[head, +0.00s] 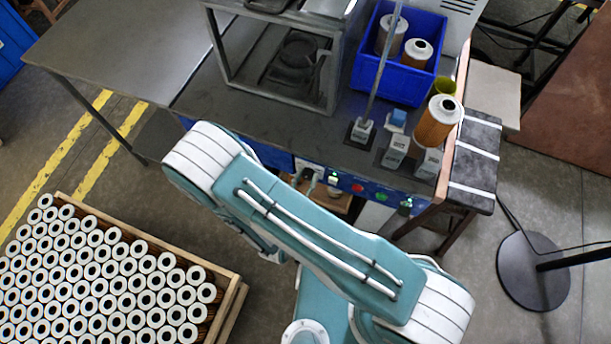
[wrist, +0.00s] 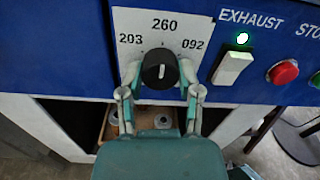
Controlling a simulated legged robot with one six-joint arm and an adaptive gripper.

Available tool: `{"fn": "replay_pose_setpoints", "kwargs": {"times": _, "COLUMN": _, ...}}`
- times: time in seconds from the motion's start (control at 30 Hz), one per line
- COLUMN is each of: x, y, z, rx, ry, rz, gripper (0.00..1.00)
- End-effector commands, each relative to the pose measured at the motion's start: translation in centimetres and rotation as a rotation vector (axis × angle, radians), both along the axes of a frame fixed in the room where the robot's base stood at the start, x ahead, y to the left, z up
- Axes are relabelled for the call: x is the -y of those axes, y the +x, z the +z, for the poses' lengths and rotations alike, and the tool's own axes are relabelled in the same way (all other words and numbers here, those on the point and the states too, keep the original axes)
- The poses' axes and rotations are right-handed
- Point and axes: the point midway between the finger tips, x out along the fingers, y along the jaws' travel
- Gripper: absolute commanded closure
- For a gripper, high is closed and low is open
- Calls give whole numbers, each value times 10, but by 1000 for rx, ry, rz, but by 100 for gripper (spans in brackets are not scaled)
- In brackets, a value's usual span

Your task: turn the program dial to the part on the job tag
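The program dial (wrist: 160,70) is a black round knob with a white mark on its face, on a white plate (wrist: 180,22) printed 203, 260 and 092. The mark looks roughly upright, towards 260. My gripper (wrist: 160,80) is at the dial, one finger on each side, apart and with nothing gripped. I cannot tell whether the fingertips touch the knob. In the head view my forearm crosses in front of the bench, and the dial itself is not clear there. I cannot make out a job tag in either view.
Right of the dial are a white EXHAUST rocker switch (wrist: 233,67) with a lit green lamp and a red button (wrist: 283,71). A blue bin (head: 398,72) holds filter cartridges on the bench. A crate of cartridges (head: 226,300) stands at lower left. A stand base (head: 533,270) is at right.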

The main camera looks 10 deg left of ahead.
Motion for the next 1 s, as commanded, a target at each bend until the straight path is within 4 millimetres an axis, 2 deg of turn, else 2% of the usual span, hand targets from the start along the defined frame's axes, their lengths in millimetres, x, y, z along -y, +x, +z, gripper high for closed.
{"fn": "replay_pose_setpoints", "kwargs": {"times": 0.47, "x": -2, "y": 1, "z": 0, "rx": 10, "ry": 52, "rz": 3, "gripper": 100}}
{"fn": "replay_pose_setpoints", "kwargs": {"times": 0.67, "x": -3, "y": 1, "z": 0, "rx": 32, "ry": 166, "rz": 4, "gripper": 100}}
{"fn": "replay_pose_setpoints", "kwargs": {"times": 1.0, "x": -3, "y": 1, "z": 0, "rx": 92, "ry": 470, "rz": 5, "gripper": 100}}
